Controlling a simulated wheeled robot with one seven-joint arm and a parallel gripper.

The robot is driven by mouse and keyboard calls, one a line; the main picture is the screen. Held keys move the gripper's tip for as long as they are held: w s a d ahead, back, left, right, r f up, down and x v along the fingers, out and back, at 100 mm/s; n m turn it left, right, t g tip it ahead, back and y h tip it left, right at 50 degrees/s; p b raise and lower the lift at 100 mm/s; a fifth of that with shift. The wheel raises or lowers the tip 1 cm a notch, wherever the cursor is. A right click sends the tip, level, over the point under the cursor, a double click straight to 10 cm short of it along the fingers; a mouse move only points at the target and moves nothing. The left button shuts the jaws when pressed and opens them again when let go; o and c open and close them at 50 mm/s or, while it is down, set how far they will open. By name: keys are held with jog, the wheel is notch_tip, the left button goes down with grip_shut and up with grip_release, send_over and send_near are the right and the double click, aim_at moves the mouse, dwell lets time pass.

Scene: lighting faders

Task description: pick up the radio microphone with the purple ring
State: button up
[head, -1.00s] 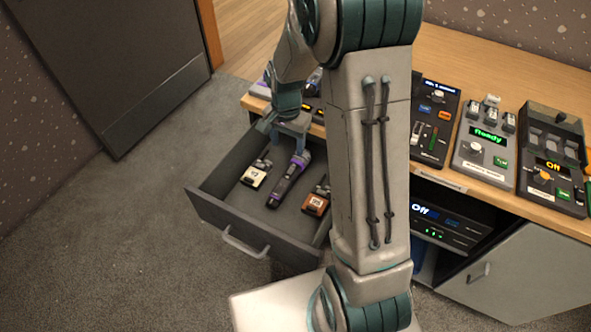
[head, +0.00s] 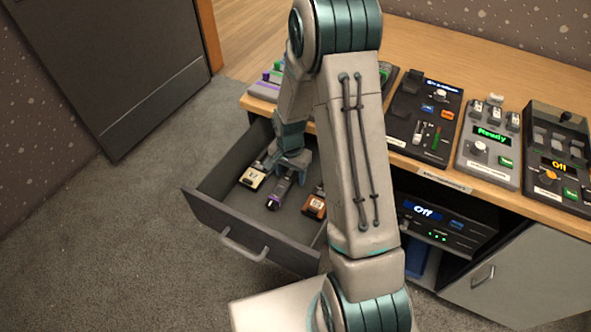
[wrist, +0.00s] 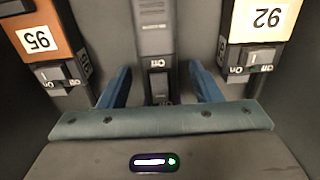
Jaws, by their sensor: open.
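The microphone with purple on it (head: 276,194) lies in the open drawer, its near end showing in the head view. Its upper part is hidden under my gripper. In the wrist view its dark grey body with a switch (wrist: 154,38) runs between the two blue fingers. My gripper (wrist: 160,85) is open, with one finger on each side of the body and a gap showing on both sides. In the head view my gripper (head: 290,164) is low over the microphone, inside the drawer.
A cream-labelled device (head: 252,178) and an orange-labelled device (head: 315,206) lie on either side of the microphone; the wrist view shows them close outside the fingers. The drawer's front wall (head: 225,222) is near. Control panels stand on the wooden desk (head: 437,178).

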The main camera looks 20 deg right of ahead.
jog(key=c, duration=1.2)
grip_shut()
jog(key=shift+r, duration=0.1)
